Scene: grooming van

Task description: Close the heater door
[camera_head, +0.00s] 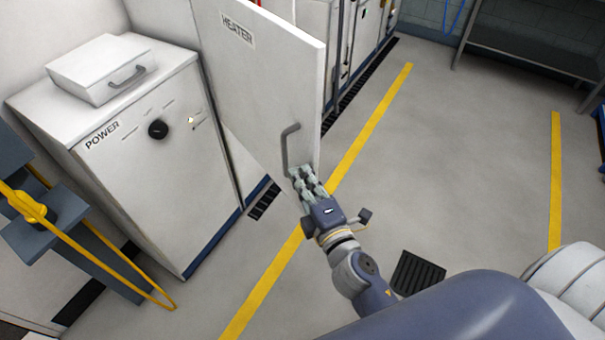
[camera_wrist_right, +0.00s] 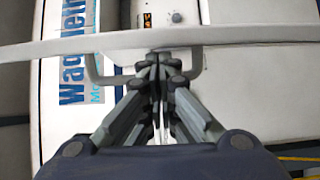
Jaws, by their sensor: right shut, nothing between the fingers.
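The white heater door (camera_head: 258,85), labelled HEATER, stands swung open, out from the row of cabinets. Its grey bar handle (camera_head: 287,148) is near the free edge, low on the door. My right gripper (camera_head: 300,175) is shut and empty, with its fingertips at the lower end of the handle. In the right wrist view the shut fingers (camera_wrist_right: 160,62) point at the door's edge (camera_wrist_right: 220,36), and a handle (camera_wrist_right: 194,66) shows on both sides of them. I cannot tell whether the fingers touch the door. My left gripper is not in view.
The white POWER cabinet (camera_head: 150,190) with a black knob stands left of the door. A yellow-railed blue stand (camera_head: 45,235) is at the far left. Other cabinets (camera_head: 345,45) line the back. The floor right of the door (camera_head: 450,150) is clear up to a grey bench (camera_head: 530,50).

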